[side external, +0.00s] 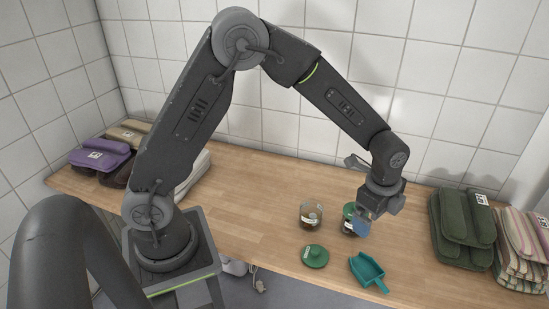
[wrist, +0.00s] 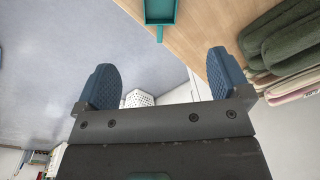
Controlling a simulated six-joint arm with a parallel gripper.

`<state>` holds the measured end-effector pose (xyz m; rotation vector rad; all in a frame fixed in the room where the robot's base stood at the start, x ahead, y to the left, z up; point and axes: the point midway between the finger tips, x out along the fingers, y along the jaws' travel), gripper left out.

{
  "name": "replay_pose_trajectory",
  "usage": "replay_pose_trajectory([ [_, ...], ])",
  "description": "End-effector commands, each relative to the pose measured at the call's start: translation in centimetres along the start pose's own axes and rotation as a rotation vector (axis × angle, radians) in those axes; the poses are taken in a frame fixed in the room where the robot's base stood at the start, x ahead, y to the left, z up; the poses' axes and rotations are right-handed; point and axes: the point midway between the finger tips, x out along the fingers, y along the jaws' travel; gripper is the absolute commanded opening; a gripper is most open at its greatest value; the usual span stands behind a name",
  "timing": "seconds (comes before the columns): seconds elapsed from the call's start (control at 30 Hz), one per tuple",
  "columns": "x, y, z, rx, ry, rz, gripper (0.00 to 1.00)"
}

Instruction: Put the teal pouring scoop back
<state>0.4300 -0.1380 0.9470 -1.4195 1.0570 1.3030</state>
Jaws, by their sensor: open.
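The teal pouring scoop (side external: 367,270) lies on the wooden counter near its front edge, its handle pointing toward the lower right. In the wrist view the scoop (wrist: 160,12) shows at the top edge, partly cut off, beyond the fingertips. My gripper (side external: 362,225) is above the counter, behind the scoop and apart from it. In the wrist view its two blue fingers (wrist: 160,82) are spread wide with nothing between them. A jar with a green top (side external: 349,218) stands behind the gripper and is partly hidden by it.
A brown-filled glass jar (side external: 311,214) stands left of the gripper. A green round lid (side external: 315,256) lies left of the scoop. Folded green towels (side external: 462,228) and striped cloths (side external: 522,245) are at the right. Purple folded cloth (side external: 100,156) is at the far left.

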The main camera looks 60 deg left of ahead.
Motion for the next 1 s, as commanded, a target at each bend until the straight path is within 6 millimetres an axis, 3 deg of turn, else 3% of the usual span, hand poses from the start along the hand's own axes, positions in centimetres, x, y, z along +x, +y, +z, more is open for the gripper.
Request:
replay_pose_trajectory([
  [0.03, -2.9, 0.5, 0.9, -0.082, 0.015, -0.033, 0.95],
  [0.1, -6.1, 1.5, 2.3, -0.206, 0.032, -0.065, 0.95],
  [0.3, -13.3, 5.8, 6.0, -0.550, 0.099, -0.150, 0.95],
  [0.4, -15.9, 8.5, 7.9, -0.720, 0.141, -0.188, 0.95],
  [0.53, -18.2, 12.3, 10.0, -0.939, 0.205, -0.233, 0.95],
  [0.7, -19.3, 16.4, 12.1, -1.173, 0.285, -0.273, 0.95],
  [0.83, -19.3, 18.2, 12.8, -1.281, 0.325, -0.286, 0.95],
  [1.0, -19.3, 18.9, 13.2, -1.329, 0.342, -0.291, 0.95],
])
